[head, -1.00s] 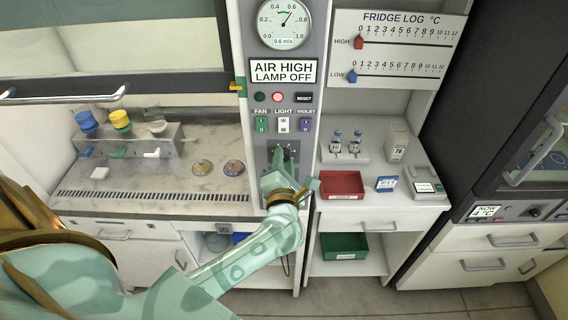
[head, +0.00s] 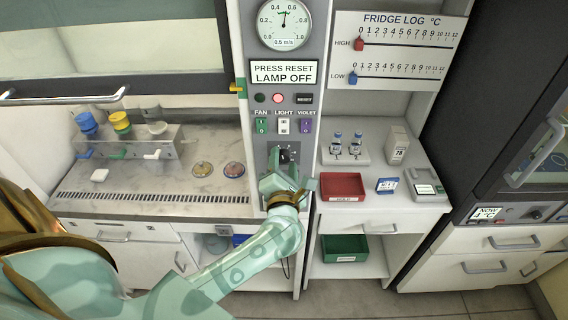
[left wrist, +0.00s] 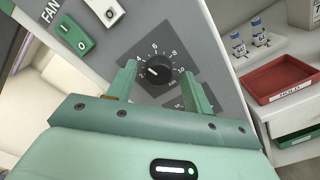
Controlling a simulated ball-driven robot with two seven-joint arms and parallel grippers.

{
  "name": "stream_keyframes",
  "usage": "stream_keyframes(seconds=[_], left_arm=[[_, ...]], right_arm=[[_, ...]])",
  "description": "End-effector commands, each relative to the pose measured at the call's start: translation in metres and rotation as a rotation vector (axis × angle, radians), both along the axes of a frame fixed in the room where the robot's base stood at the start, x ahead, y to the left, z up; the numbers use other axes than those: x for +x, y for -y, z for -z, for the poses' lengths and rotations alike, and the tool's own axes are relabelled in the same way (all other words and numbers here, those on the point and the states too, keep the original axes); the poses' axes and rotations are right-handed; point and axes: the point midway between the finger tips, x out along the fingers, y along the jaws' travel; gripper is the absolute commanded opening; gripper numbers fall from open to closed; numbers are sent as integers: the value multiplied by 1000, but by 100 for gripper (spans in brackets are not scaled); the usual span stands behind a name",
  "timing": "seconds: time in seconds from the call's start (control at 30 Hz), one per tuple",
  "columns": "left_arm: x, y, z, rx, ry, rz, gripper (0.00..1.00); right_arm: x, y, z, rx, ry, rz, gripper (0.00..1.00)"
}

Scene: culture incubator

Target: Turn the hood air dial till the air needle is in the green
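The black air dial (left wrist: 153,70) sits on a grey panel with a printed number scale; its white mark points to the upper left, toward the low numbers. My left gripper (left wrist: 158,78) is open, its two green fingers on either side of the dial with gaps between. In the head view my left gripper (head: 283,168) partly hides the dial. The round air gauge (head: 284,22) has its needle nearly straight up and reads 0.5 m/s; the needle appears to be at the green mark. The sign (head: 284,72) below reads PRESS RESET, LAMP OFF. My right gripper is out of view.
Above the dial are a lit red lamp (head: 277,98), the RESET button (head: 304,98) and fan (head: 261,126), light (head: 284,126) and violet (head: 306,126) switches. A red tray (head: 342,186) stands close to the right. The hood worktop (head: 140,190) lies left.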

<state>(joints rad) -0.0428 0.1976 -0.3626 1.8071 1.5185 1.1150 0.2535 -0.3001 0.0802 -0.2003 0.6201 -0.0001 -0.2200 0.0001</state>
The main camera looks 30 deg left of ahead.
Motion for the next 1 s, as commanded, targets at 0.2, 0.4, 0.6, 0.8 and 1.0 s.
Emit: stream_keyframes(seconds=[0.2,0.4,0.6,0.8,1.0], left_arm=[[-3,2,0,1,2,1,51],[-33,20,2,-3,-1,1,51],[-81,49,3,-4,-3,1,51],[-119,73,2,-2,-2,0,51],[-137,84,1,0,-1,-1,51]], right_arm=[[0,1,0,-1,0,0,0],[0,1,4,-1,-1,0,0],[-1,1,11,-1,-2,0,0],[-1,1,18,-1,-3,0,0],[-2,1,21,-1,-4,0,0]])
